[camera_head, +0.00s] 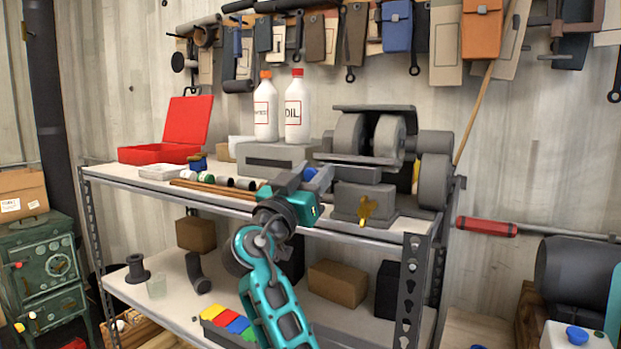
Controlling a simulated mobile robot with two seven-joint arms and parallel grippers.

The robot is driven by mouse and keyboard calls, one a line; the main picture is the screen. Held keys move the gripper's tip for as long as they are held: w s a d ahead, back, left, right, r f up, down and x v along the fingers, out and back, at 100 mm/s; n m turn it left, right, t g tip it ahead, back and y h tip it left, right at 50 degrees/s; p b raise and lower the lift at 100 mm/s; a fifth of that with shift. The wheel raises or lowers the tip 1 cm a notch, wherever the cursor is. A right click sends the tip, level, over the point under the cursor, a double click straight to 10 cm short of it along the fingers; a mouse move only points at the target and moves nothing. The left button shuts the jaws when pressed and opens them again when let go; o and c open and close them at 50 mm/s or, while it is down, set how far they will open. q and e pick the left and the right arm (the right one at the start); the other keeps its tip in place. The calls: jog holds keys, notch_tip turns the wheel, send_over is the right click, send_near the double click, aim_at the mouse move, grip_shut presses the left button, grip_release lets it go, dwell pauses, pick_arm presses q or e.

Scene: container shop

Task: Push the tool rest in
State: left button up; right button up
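The grey bench grinder (435,168) stands on the right part of the top shelf, with two wheels under a dark top bar. The tool rest appears to be the flat grey plate (352,159) in front of the wheels; how far in it sits is hard to tell. My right gripper (312,178) is at the shelf's front edge, just left of the grinder. Its fingers look apart, with a small blue part showing between or behind them. I cannot tell whether it touches the rest. My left gripper is not in view.
A yellow key-like part (367,209) is on the grinder's base. Two white bottles (266,107) stand on a grey block behind my gripper. A red open box (185,130), rods and small cans lie to the left. Tools hang on the wall above.

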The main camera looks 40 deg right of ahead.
jog(key=shift+o, duration=0.9)
jog(key=shift+a+f, duration=0.2)
jog(key=b+v, duration=0.3)
jog(key=v, duration=0.9)
jog(key=shift+a+b, duration=0.2)
jog(key=shift+b, duration=0.2)
jog(key=shift+s, duration=0.1)
